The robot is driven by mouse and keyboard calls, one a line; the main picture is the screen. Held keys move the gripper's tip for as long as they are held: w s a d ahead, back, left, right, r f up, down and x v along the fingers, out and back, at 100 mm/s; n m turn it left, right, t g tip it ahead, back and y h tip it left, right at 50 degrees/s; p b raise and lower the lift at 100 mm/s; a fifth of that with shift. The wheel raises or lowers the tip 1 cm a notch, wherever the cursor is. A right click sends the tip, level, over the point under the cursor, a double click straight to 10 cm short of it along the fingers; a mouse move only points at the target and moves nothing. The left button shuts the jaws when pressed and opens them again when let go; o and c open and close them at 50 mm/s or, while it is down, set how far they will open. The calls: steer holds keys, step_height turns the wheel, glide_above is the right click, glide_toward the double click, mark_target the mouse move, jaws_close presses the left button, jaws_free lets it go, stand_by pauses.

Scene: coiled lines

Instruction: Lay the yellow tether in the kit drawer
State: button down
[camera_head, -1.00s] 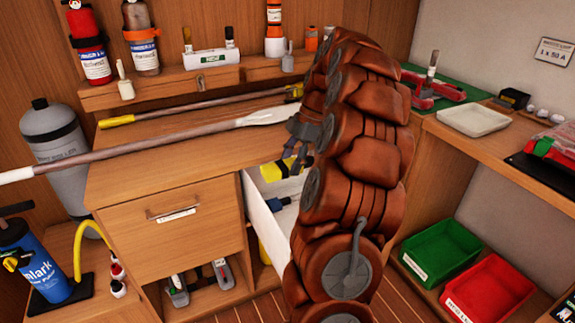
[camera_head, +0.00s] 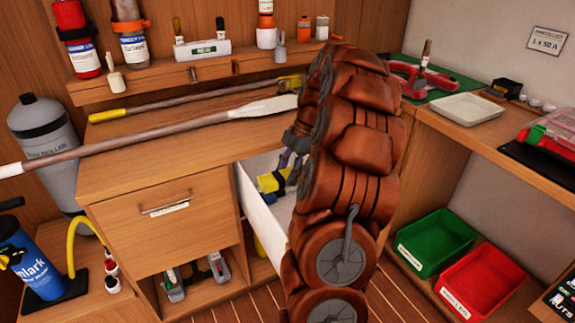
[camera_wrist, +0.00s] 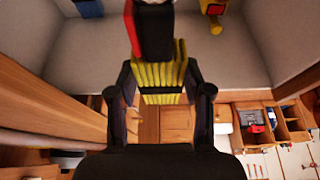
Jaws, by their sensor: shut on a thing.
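The yellow tether (camera_wrist: 160,76) shows in the wrist view as a folded bundle between the fingers of my gripper (camera_wrist: 157,92), which is shut on it. In the head view the yellow tether (camera_head: 271,182) hangs from my gripper (camera_head: 287,172) at the mouth of the open kit drawer (camera_head: 262,207). My arm hides the drawer's right part. I cannot tell whether the tether touches the drawer floor.
A yellow item (camera_wrist: 216,14) and a blue item (camera_wrist: 88,8) lie beyond the tether in the wrist view. A paddle (camera_head: 180,137) lies on the cabinet top behind the drawer. Green (camera_head: 437,240) and red (camera_head: 482,285) bins stand at right.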

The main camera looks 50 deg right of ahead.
steer(key=shift+f+p, duration=0.3)
steer(key=shift+f, duration=6.95)
steer(key=shift+f+b, duration=1.85)
steer(key=shift+f, duration=0.75)
steer(key=shift+c, duration=2)
jaws_free()
steer(key=v, duration=1.2)
steer(key=shift+s, duration=0.1)
